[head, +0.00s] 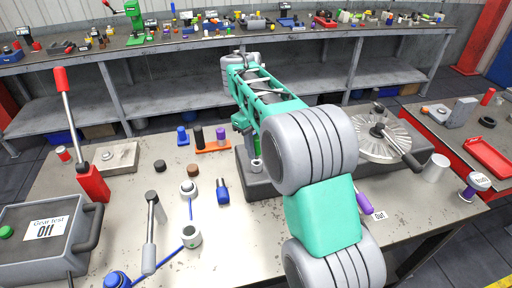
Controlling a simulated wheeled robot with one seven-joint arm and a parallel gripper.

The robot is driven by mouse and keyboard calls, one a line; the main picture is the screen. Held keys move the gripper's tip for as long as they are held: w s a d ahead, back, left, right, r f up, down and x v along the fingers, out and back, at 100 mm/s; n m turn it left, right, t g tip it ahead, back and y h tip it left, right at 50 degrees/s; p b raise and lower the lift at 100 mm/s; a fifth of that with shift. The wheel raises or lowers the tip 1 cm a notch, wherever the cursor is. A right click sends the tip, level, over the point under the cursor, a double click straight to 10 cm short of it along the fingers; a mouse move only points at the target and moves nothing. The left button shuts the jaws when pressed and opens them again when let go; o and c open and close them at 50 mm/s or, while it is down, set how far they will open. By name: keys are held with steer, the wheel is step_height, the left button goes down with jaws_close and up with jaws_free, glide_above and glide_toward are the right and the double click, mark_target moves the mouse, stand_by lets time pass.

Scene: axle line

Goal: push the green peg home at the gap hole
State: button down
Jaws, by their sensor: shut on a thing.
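My arm crosses the middle of the head view and hides much of the work area behind it. My gripper (254,143) shows only in part, low beside the arm's teal link, above a dark grey block (262,188). It is shut on a small green piece that looks like the green peg (249,132); its outline is hard to make out. A short grey cylinder (257,166) stands upright at the block, just below the gripper. The gap hole cannot be made out, so I cannot tell how deep the peg sits.
An orange strip with dark and purple pegs (213,145) lies left of the block. A ribbed round plate with a crank (383,138) is at the right. A red lever (80,140) and grey gear-test box (45,240) stand at the left. Several small parts lie between.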

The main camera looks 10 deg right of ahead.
steer(key=shift+f+b, duration=1.35)
steer(key=shift+f, duration=0.05)
steer(key=shift+r+p, duration=1.05)
steer(key=shift+r, duration=0.15)
steer(key=shift+f, duration=0.1)
steer(key=shift+f+b, duration=1.2)
steer(key=shift+b, duration=0.25)
steer(key=shift+f, duration=0.15)
steer(key=c, duration=1)
jaws_free()
steer(key=shift+s, duration=0.15)
steer(key=shift+c, duration=0.2)
steer(key=shift+w+d+f, duration=0.1)
steer(key=shift+w+d, duration=0.05)
steer(key=shift+w, duration=0.05)
steer(key=shift+s, duration=0.1)
